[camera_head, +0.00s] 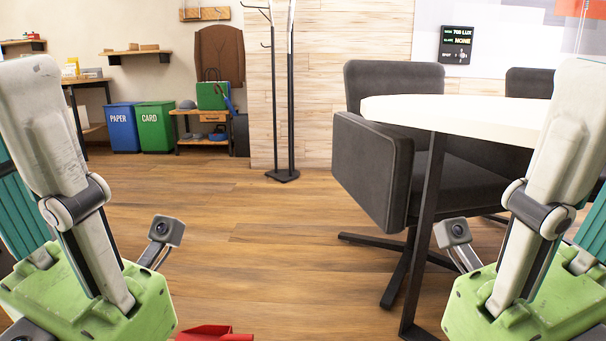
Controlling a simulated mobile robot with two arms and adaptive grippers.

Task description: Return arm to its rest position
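My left gripper (40,135) is raised close to the camera at the left edge. Its pale finger points up from a green body, with teal ribbed parts beside it. My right gripper (562,135) is raised in much the same way at the right edge. Both are cut off by the picture's edges, so the gap between their fingers cannot be judged. I see nothing held in either one. A small grey camera sits on the inner side of each green body.
A white table (465,110) and dark chair (370,165) stand close at the right. A coat stand (290,110), blue bin (122,127), green bin (156,127) and small bench (203,141) are farther back. Wooden floor (250,240) is clear in the middle. Something red (213,333) shows at the bottom.

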